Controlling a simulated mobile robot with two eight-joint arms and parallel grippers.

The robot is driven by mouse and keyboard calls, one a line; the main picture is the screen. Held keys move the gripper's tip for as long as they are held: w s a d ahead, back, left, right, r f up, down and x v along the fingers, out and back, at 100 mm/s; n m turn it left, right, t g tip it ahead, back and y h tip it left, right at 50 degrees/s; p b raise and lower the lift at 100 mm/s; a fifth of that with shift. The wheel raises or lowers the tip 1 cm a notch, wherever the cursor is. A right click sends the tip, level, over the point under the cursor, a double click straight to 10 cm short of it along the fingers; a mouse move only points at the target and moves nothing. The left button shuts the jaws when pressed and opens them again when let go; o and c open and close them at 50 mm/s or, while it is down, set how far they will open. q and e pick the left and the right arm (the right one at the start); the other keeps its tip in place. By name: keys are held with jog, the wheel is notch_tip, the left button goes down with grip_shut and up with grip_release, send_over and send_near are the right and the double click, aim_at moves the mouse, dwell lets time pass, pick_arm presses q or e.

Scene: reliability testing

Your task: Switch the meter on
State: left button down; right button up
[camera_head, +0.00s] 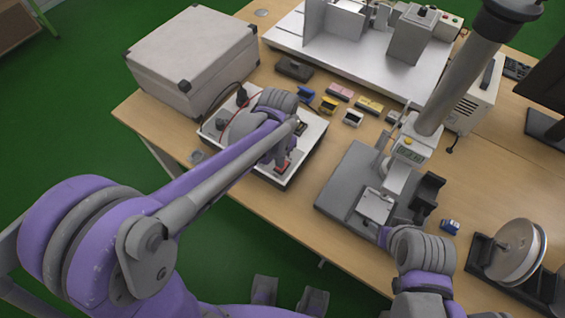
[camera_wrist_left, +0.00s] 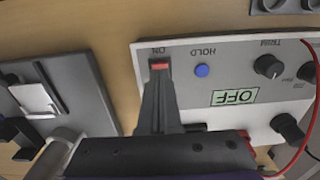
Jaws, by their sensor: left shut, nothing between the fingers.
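The meter (camera_head: 308,140) is a white panel box on the table, partly covered by my left arm in the head view. In the left wrist view its panel (camera_wrist_left: 225,118) has a display (camera_wrist_left: 235,97) that reads OFF, dark knobs and a blue HOLD button (camera_wrist_left: 202,70). A red switch (camera_wrist_left: 159,65) sits beside the label ON. My left gripper (camera_wrist_left: 158,80) is shut and empty, its fingertips at the red switch's edge; I cannot tell whether they touch. In the head view the left gripper (camera_head: 282,165) is over the meter's front part. My right gripper's fingers do not show.
A large grey case (camera_head: 190,60) stands behind the meter at left. A grey test stand (camera_head: 345,195) with a column is to the right. Small coloured blocks (camera_head: 340,92) lie behind. A spool (camera_head: 515,250) stands at far right. A red cable (camera_wrist_left: 312,85) curves over the panel's right side.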

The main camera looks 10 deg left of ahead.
pick_arm(q)
jog(key=shift+f+b, duration=0.6)
jog(key=shift+f, duration=0.3)
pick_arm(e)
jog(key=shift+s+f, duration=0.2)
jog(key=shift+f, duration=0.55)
pick_arm(q)
jog(key=shift+r+p, duration=2.05)
jog(key=shift+r, duration=1.5)
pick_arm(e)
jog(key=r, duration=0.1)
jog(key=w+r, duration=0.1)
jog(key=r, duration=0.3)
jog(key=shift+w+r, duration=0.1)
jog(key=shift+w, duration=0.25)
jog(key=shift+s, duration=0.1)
pick_arm(q)
jog(key=s+a+r+n+t, duration=0.2)
jog(key=s+a+n+t, duration=0.2)
jog(key=s, duration=0.9)
jog(key=a+t, duration=0.1)
jog(key=a, duration=0.1)
jog(key=shift+s+a+t, duration=0.15)
jog(key=shift+a+t, duration=0.15)
